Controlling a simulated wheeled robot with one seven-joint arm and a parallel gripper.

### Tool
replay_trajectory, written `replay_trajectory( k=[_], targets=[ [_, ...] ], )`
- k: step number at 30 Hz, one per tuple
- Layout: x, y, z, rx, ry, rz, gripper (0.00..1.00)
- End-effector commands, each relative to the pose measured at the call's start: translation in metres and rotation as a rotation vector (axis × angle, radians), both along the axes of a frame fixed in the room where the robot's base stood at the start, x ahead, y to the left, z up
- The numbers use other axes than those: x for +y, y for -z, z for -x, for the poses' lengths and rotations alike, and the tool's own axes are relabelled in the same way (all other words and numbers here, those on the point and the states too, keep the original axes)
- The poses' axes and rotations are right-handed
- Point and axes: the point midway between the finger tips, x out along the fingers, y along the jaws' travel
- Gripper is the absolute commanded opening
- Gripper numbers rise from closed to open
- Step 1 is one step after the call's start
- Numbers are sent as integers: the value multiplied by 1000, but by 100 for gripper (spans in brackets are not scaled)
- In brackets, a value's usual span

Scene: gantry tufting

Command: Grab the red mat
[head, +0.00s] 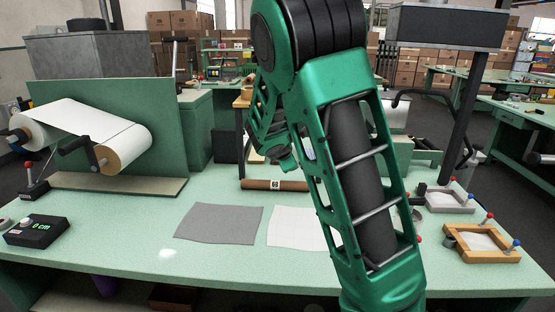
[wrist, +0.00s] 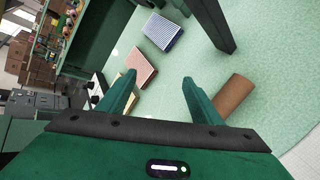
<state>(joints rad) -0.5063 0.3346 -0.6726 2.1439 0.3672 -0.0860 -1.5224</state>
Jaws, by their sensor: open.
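In the wrist view a flat reddish-pink piece (wrist: 141,68) lies on the pale green table, beyond my fingertips and toward the left; it looks like the red mat. My gripper (wrist: 160,77) is open, its two green fingers spread with nothing between them. It is apart from the reddish piece. In the head view my arm covers the middle of the scene, and I cannot make out the red mat there.
A blue-striped piece (wrist: 162,32) lies beyond the reddish one. A brown roll (wrist: 234,96) lies right of my fingers. In the head view, a grey sheet (head: 219,223) and white sheet (head: 290,228) lie in front. Wooden frame (head: 483,244) stands right; white roll (head: 120,147) left.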

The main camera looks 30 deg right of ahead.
Motion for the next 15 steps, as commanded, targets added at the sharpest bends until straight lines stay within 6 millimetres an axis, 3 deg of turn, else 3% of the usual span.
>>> replay_trajectory(
  k=[9,15],
  targets=[
    [14,27,-53,334,-404,571,59],
    [24,34,-69,448,-529,768,59]
  ],
)
